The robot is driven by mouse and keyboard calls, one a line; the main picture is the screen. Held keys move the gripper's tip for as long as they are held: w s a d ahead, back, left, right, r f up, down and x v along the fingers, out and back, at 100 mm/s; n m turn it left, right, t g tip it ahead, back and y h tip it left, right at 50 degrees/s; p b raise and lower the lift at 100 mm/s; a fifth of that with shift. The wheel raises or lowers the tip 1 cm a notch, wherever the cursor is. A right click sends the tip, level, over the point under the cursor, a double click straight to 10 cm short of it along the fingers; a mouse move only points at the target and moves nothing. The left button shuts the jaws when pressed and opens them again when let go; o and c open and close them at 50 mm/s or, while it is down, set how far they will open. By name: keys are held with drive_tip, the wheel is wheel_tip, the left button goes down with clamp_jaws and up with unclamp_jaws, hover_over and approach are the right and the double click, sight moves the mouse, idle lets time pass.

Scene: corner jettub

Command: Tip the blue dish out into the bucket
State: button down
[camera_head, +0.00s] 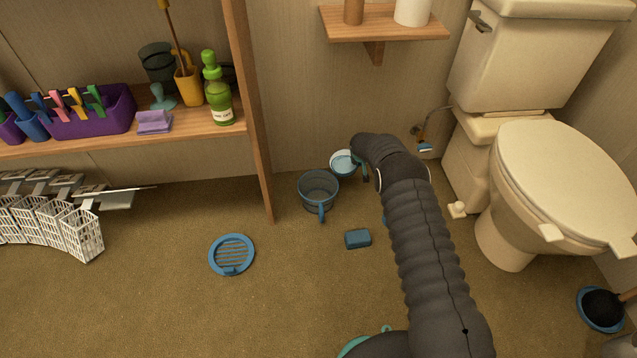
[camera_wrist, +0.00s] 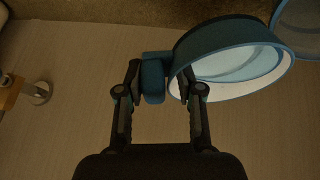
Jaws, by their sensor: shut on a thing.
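The blue dish (camera_head: 343,164) has a blue rim and a pale inside, and is off the back right of the bucket in the head view. In the wrist view the dish (camera_wrist: 222,50) has its side tab between my fingers. My gripper (camera_wrist: 155,80) is shut on this tab. The dish looks roughly level with its mouth up; a pale blue area shows inside, but I cannot tell what it is. The dark see-through bucket (camera_head: 318,188) stands on the floor with a blue handle in front. Its edge shows in the wrist view (camera_wrist: 303,22). My arm hides much of my gripper in the head view.
A blue round grate (camera_head: 232,255) and a blue block (camera_head: 358,239) lie on the floor. A wooden shelf unit (camera_head: 250,110) stands left, the toilet (camera_head: 560,190) right. White baskets (camera_head: 45,225) are far left. A wall shelf (camera_head: 385,25) hangs above. Front floor is mostly clear.

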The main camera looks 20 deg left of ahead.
drive_tip(key=shift+s+a+r, duration=0.15)
drive_tip(key=shift+a+r, duration=0.05)
drive_tip(key=shift+a, duration=0.05)
drive_tip(key=shift+d, duration=0.1)
drive_tip(key=shift+s+d+r+t, duration=0.1)
drive_tip(key=shift+r+t, duration=0.05)
drive_tip(key=shift+t, duration=0.15)
